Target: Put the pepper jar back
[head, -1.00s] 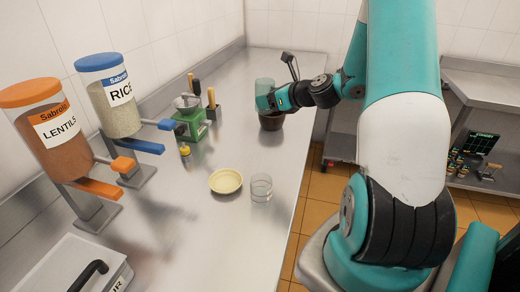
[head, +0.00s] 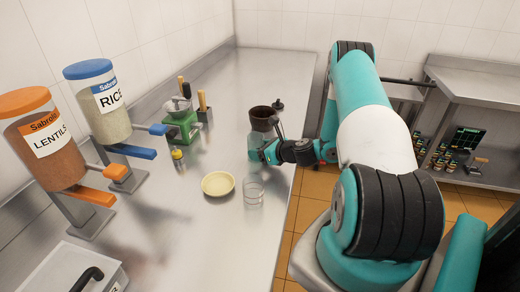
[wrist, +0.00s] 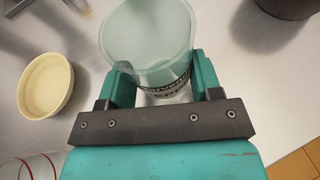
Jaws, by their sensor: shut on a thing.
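In the head view my gripper (head: 264,152) and the beaker (head: 255,140) are over the counter, in front of a dark pot (head: 262,117). I cannot tell whether the beaker touches the counter. Several small jars (head: 440,157) stand on the lower shelf at right.
A cream bowl (head: 218,184) and a clear glass (head: 253,192) stand on the counter (head: 190,225) near my gripper. Lentils (head: 47,140) and rice (head: 104,105) dispensers line the left. A steel shelf unit (head: 480,95) stands at right, beyond the tiled floor.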

